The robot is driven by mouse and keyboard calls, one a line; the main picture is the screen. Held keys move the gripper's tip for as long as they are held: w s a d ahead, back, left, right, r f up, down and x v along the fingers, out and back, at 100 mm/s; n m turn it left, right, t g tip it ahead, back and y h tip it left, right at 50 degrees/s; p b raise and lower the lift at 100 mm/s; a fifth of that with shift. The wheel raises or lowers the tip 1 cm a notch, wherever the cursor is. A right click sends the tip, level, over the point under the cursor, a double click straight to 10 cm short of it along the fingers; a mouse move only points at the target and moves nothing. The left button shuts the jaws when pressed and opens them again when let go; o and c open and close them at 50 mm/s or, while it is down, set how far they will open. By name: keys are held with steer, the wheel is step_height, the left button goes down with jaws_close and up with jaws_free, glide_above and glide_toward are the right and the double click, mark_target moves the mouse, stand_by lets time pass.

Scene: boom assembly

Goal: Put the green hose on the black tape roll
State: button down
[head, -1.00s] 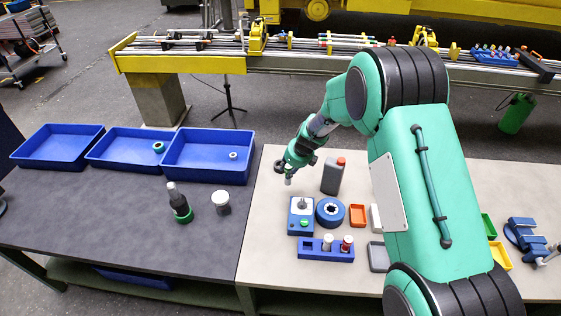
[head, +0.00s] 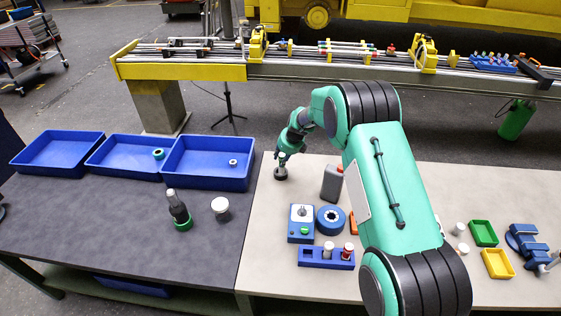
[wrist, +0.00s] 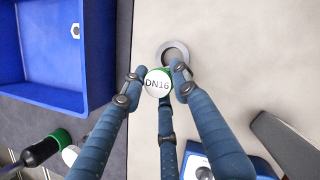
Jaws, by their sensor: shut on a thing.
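My gripper (head: 283,154) is above the far left part of the light table. In the wrist view its fingers (wrist: 159,74) are shut on the green hose (wrist: 158,84), a short piece with a white end face marked "DN16" and a green edge. The black tape roll (head: 281,175) lies flat on the table just below my gripper in the head view. In the wrist view the roll (wrist: 174,50) shows as a dark grey ring just beyond the hose, partly hidden by the fingers. I cannot tell whether hose and roll touch.
A grey bottle (head: 332,183) stands right of the roll. A blue tape roll (head: 330,219), a blue box (head: 301,224) and a blue holder (head: 326,257) are nearer. A blue bin (head: 208,183) stands on the dark table to the left. The table around the black roll is clear.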

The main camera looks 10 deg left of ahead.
steer(key=shift+w+a+f, duration=0.1)
steer(key=shift+w+a, duration=0.15)
steer(key=shift+w, duration=0.45)
steer(key=shift+w+a, duration=0.2)
steer(key=shift+w, duration=0.45)
steer(key=shift+f, duration=1.75)
steer(key=shift+f, duration=0.1)
steer(key=c, duration=1.3)
jaws_free()
steer(key=shift+c, duration=0.2)
